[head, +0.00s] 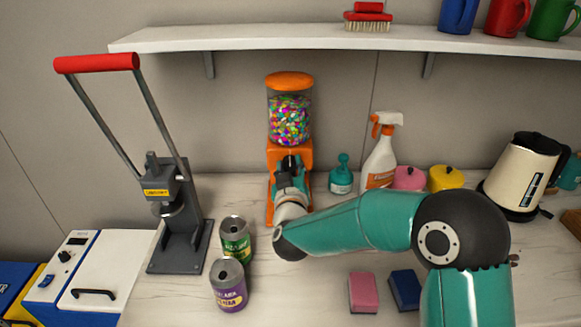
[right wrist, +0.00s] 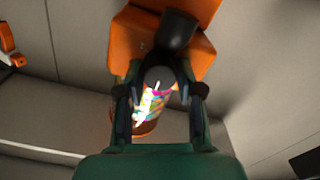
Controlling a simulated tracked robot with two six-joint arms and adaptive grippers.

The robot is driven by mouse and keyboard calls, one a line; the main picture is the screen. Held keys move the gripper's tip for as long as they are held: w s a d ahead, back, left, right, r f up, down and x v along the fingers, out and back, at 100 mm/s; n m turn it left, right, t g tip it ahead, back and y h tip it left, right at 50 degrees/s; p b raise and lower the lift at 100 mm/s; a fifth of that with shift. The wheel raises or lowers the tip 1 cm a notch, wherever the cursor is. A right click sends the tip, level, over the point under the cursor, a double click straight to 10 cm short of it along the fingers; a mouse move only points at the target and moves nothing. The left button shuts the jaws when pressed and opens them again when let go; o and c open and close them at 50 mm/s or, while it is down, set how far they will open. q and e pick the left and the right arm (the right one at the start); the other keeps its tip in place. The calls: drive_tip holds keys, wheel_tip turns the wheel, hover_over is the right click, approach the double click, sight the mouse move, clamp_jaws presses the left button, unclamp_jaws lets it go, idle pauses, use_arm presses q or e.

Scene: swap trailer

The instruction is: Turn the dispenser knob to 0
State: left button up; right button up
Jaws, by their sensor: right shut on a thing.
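The dispenser (head: 276,152) is orange, with a clear jar of coloured candies (head: 289,120) and an orange lid, standing upright against the back wall. My right gripper (head: 289,164) reaches its front from the right and is shut on the knob. In the right wrist view the knob (right wrist: 160,76) is a dark grey round piece between the two fingers of my right gripper (right wrist: 160,88). The candy jar (right wrist: 150,112) shows behind it, and a black spout (right wrist: 177,34) sits beside it on the orange body. I cannot read the knob's setting. My left gripper is not in view.
A grey press (head: 178,245) with a red handle and two cans, green (head: 235,240) and purple (head: 229,288), stand left. A teal bottle (head: 341,178), spray bottle (head: 379,160) and cream kettle (head: 522,178) stand right. Pink (head: 363,293) and blue (head: 405,290) sponges lie in front.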

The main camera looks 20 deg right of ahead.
drive_tip(key=o, duration=1.1)
drive_tip(key=shift+o, duration=0.2)
drive_tip(key=v, duration=1.2)
